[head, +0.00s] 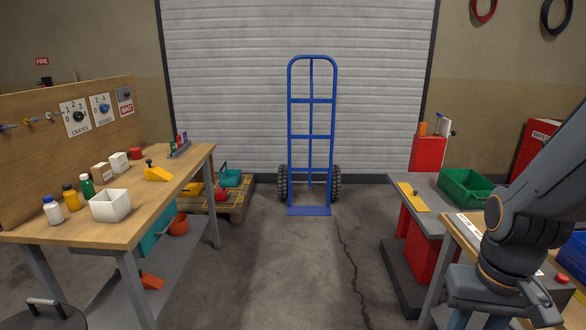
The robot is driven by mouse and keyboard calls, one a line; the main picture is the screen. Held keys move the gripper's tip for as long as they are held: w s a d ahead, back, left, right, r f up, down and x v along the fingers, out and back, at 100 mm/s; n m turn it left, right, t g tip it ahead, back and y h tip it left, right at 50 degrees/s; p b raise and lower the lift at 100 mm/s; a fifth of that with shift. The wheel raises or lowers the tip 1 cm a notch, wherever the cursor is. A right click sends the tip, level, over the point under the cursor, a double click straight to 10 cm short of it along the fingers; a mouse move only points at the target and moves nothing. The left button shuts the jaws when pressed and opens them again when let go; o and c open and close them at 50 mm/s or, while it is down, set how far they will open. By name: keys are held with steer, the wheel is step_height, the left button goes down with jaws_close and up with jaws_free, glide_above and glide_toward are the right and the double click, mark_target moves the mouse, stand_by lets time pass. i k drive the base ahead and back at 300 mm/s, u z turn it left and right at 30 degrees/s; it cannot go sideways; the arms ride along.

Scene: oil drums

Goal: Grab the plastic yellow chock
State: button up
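A yellow wedge-shaped chock (158,174) with a dark knob on top lies on the left wooden workbench (130,207), near the middle of its top. Another yellow object (193,189) lies on the pallet behind the bench; its shape is partly hidden by the bench. My arm shows at the right edge and runs up out of the picture. My gripper is not in view, so I cannot see its fingers or anything in them.
A white box (110,205), several bottles and small boxes stand around the chock. A blue hand truck (311,135) stands before the shutter. The right bench holds a green crate (467,188) and a flat yellow piece (413,197). The middle floor (285,265) is clear.

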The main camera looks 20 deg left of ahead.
mark_target(153, 172)
steer(key=u, duration=0.25)
steer(key=i, duration=1.75)
steer(key=u, duration=1.2)
steer(key=i, duration=1.6)
steer(key=u, duration=1.25)
steer(key=i, duration=0.6)
steer(key=u, duration=0.15)
